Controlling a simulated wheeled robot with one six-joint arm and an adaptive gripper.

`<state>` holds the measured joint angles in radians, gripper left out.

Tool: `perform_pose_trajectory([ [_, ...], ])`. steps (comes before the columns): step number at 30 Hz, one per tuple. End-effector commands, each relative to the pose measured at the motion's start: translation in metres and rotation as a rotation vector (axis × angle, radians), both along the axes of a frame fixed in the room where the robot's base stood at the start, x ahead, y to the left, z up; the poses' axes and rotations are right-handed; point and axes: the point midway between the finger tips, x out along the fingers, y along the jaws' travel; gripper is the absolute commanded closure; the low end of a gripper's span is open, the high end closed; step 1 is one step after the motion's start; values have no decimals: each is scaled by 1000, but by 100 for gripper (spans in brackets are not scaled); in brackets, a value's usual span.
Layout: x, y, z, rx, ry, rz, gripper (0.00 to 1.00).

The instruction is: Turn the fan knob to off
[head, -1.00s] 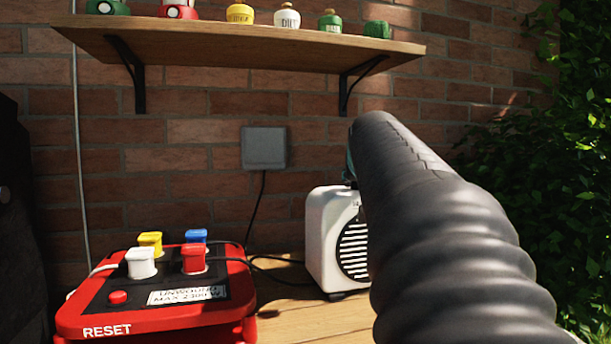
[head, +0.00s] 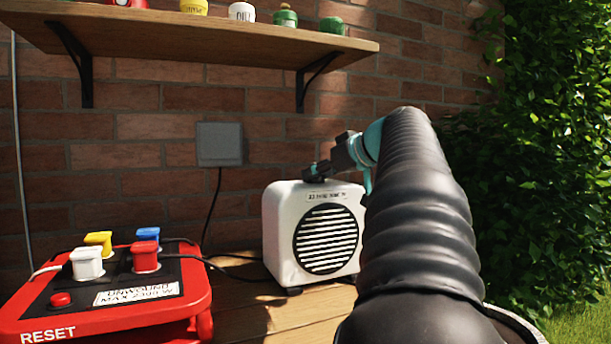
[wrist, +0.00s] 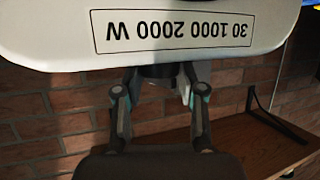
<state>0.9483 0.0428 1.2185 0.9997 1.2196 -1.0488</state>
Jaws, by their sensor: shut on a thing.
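The white fan heater (head: 283,235) stands on the wooden table with its round black slatted grille facing me. In the wrist view its label (wrist: 174,30) is upside down and reads "30 1000 2000 W". My gripper (head: 316,173) is at the top of the heater, above the label. In the wrist view my gripper (wrist: 160,82) has its fingers on either side of a dark knob (wrist: 157,71) at the heater's edge, and is shut on it. The fingers hide part of the knob, and its setting cannot be read.
A red power reel (head: 190,297) with white, yellow, blue and red plugs stands at the left. A shelf (head: 200,42) with small pots hangs above. A grey wall box (head: 219,144) has a cable running down. Ivy (head: 550,150) covers the right side.

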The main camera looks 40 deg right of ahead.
Motion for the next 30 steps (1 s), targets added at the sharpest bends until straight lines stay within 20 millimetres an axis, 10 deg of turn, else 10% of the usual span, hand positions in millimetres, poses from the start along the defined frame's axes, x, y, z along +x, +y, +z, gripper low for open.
perform_pose_trajectory([
  [30,2,-6,-4,3,9,481,95],
])
